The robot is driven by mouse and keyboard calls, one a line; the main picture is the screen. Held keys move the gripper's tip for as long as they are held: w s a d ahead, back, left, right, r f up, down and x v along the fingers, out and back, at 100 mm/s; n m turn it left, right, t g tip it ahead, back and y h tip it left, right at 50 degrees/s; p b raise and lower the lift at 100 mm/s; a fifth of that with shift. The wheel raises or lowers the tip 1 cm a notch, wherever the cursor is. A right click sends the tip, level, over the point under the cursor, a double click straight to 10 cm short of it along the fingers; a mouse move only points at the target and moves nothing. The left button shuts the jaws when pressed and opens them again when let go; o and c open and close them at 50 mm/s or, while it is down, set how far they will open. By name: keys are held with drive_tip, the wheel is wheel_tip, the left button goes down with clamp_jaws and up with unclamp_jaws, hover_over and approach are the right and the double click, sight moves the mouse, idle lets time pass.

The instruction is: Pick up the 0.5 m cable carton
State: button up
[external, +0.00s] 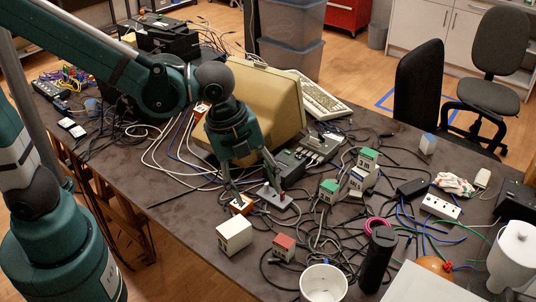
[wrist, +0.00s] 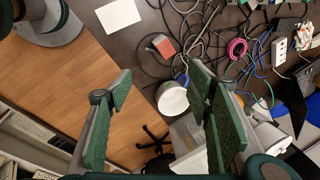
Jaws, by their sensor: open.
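My gripper (external: 255,190) is open and points down, near the orange-topped carton. In the wrist view my gripper (wrist: 160,72) has its fingers spread, with the red-topped carton (wrist: 160,45) and white carton (wrist: 118,15) beyond them.
A white cup (external: 323,284) and a black cylinder (external: 378,260) stand at the front edge. A beige monitor (external: 262,108) stands behind my gripper. Tangled cables, a pink cable coil (external: 377,227) and a power strip (external: 441,207) cover the right side. Bare table lies left of the white carton.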

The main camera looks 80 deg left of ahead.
sight(284, 240)
drive_tip(key=w+f+m+g, duration=0.1)
drive_tip(key=w+f+m, duration=0.1)
drive_tip(key=f, duration=0.3)
drive_tip(key=w+f+m+g+b, duration=0.1)
drive_tip(key=w+f+m, duration=0.2)
drive_tip(key=f+m, duration=0.2)
drive_tip(key=w+f+m+b, duration=0.1)
drive_tip(key=w+f+m, duration=0.1)
drive_tip(key=f, duration=0.4)
drive_tip(key=shift+w+a+f+m+g, duration=0.2)
drive_tip(key=shift+w+a+m+g, duration=0.2)
drive_tip(key=shift+m, duration=0.3)
drive_tip(key=shift+w+f+m, duration=0.1)
drive_tip(key=shift+f+m, duration=0.2)
drive_tip(key=shift+f, duration=0.3)
drive_tip(key=shift+f+b, duration=0.3)
drive_tip(key=shift+f, duration=1)
drive_tip(key=shift+f, duration=0.1)
drive_tip(key=shift+d+f+b, duration=0.1)
drive_tip(key=shift+f+b, duration=0.6)
drive_tip(key=shift+f, duration=1.85)
drive_tip(key=c, duration=1.1)
